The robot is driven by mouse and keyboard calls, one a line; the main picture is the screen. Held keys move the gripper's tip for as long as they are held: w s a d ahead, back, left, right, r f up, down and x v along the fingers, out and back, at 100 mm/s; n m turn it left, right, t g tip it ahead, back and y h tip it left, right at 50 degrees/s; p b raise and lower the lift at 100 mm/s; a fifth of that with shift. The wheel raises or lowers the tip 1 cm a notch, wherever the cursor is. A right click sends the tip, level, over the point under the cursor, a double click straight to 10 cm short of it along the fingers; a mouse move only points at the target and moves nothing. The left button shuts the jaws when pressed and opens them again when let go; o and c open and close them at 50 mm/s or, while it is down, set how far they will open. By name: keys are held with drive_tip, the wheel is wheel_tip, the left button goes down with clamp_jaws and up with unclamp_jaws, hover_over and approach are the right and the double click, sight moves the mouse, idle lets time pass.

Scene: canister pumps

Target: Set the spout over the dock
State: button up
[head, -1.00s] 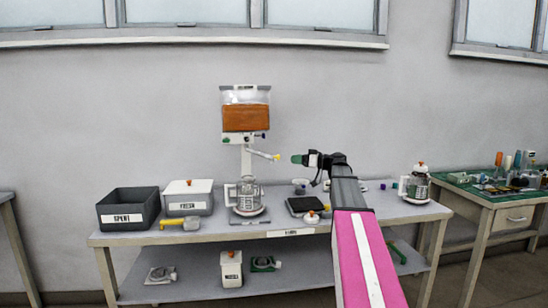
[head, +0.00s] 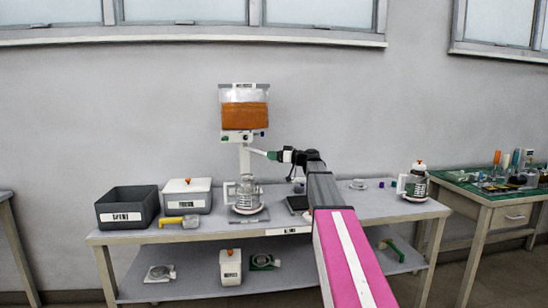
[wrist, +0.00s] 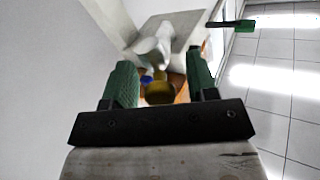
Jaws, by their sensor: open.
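The pump stands mid-bench, with a clear canister (head: 245,112) of orange-brown contents above a white column. Its white spout (head: 257,152) points right from the column, toward my gripper. My gripper (head: 272,155) has green fingers and meets the spout's outer end. In the wrist view my open gripper (wrist: 160,88) has a finger on each side of the spout's yellow tip (wrist: 158,92); I cannot tell if they touch it. A glass jug (head: 247,192) stands on a base under the canister. A black pad (head: 297,203) is partly hidden by my arm. I cannot tell which piece is the dock.
A dark open bin (head: 128,208), a lidded grey box (head: 187,193) and a yellow-handled tool (head: 181,221) lie to the left. A jar with an orange knob (head: 417,182) stands at the right end. The lower shelf holds a white canister (head: 231,267).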

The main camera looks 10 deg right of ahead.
clamp_jaws()
